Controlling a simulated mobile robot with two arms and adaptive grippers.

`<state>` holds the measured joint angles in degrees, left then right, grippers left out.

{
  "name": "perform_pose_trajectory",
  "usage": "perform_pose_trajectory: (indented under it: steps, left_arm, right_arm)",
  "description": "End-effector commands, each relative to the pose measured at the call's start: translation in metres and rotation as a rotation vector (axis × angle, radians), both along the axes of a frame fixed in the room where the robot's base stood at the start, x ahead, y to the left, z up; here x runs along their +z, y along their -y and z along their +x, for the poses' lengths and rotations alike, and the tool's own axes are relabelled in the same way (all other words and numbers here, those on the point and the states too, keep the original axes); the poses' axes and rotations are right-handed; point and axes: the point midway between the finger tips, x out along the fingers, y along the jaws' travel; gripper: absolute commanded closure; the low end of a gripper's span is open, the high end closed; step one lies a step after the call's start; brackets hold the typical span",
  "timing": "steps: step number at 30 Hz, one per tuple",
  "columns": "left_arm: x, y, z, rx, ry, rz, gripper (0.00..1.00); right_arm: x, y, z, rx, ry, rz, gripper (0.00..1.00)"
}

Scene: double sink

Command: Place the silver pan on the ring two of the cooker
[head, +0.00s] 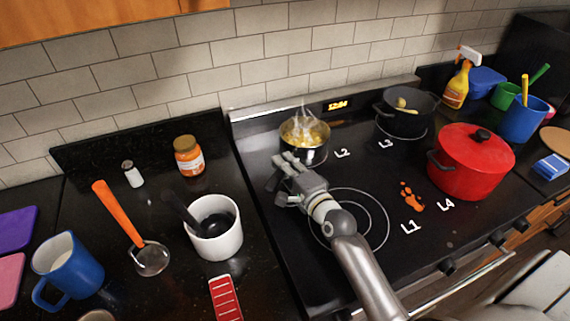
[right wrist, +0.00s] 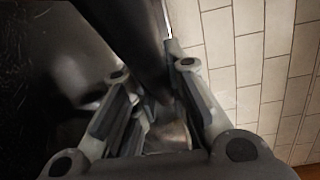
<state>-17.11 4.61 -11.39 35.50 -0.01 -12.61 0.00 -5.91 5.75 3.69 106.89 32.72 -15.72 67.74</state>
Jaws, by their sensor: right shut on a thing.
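The silver pan (head: 304,153), with steaming yellow food in it, is at the back left of the black cooker (head: 330,281), beside the L2 mark (head: 342,153). It looks upright; whether it touches the glass I cannot tell. My right gripper (head: 281,171) is at the pan's near left side, shut on what seems to be its handle, which the fingers mostly hide. In the right wrist view the fingers (right wrist: 160,115) close around a partly hidden metallic piece, with a dark rounded shape beyond. My left gripper is not in view.
A dark pot (head: 405,122) stands near L3. A red lidded pot (head: 470,165) stands right of an orange splatter (head: 411,196) near L4. The front-left L1 ring is bare beneath my right arm. A white mug-like container (head: 216,243) and an orange-handled ladle (head: 118,213) are left.

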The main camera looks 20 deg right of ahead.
Motion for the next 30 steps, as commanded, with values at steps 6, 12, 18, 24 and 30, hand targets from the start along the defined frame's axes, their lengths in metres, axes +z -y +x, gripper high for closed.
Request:
perform_pose_trajectory:
  steps: [6, 12, 18, 24, 30]
  left_arm:
    - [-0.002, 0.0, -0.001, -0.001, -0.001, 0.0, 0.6]
    - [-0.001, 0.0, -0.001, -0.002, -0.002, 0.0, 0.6]
    - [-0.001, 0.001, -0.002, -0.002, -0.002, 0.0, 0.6]
    - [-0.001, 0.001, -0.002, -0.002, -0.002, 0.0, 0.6]
    - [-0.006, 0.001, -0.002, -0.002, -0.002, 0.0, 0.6]
  right_arm:
    - [0.001, 0.0, 0.001, -0.001, 0.007, -0.001, 1.0]
    - [-0.002, 0.0, 0.0, 0.0, 0.0, 0.001, 0.64]
    - [-0.001, 0.0, 0.0, 0.0, 0.0, 0.0, 0.64]
    - [0.0, 0.0, -0.004, 0.0, -0.001, 0.0, 0.64]
    - [0.0, 0.002, -0.031, 0.001, -0.002, 0.001, 0.64]
